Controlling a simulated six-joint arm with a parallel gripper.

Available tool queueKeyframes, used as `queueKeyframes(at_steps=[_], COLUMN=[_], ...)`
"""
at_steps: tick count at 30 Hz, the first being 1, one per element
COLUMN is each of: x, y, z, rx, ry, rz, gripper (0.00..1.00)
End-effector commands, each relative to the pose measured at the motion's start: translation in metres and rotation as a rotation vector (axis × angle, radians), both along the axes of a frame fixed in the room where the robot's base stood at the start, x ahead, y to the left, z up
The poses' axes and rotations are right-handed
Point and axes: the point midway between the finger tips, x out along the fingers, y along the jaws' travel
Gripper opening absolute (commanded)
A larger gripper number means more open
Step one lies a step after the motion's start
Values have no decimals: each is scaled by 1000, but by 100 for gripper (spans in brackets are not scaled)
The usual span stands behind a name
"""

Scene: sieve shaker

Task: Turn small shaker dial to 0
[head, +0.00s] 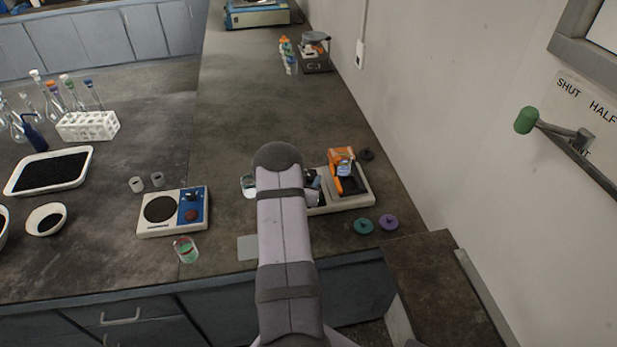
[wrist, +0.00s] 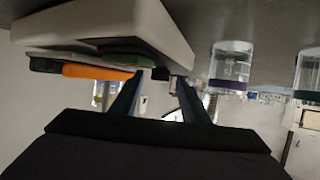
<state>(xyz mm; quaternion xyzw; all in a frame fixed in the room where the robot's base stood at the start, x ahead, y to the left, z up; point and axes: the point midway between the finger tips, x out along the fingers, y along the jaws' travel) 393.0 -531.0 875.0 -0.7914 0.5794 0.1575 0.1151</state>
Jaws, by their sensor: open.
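The arm covers much of a low white-based unit (head: 352,198) in the head view, and I cannot tell whether this is the small shaker. In the wrist view, which looks upside down, a white base (wrist: 150,22) shows at the upper left. A small dark block (wrist: 160,73), possibly a dial, appears between my fingertips; no marking is readable. My gripper (wrist: 157,80) is open, with its fingers either side of that block in the picture; I cannot tell whether they touch it. In the head view the gripper is mostly hidden behind the arm.
A blue-panelled plate unit (head: 156,232) and a beaker (head: 186,250) are left. A purple-banded jar (wrist: 230,68) is near my fingers.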

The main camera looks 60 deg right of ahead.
Motion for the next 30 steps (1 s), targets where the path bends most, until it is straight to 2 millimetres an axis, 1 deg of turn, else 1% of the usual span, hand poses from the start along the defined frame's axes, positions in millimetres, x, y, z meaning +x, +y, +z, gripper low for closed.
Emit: queueKeyframes(at_steps=[6,13,14,15,17,18,19,25,30], x=[1,2,2,2,2,2,2,1,-1], y=[-6,-6,-6,-6,-6,-6,-6,-6,-8], z=[-3,-3,-3,-3,-3,-3,-3,-3,-4], rx=[1,0,0,0,0,0,0,0,-3], ry=[0,0,0,0,0,0,0,1,0], rz=[0,0,0,0,0,0,0,9,69], gripper=[42,42,39,30,15,6,1,1,1])
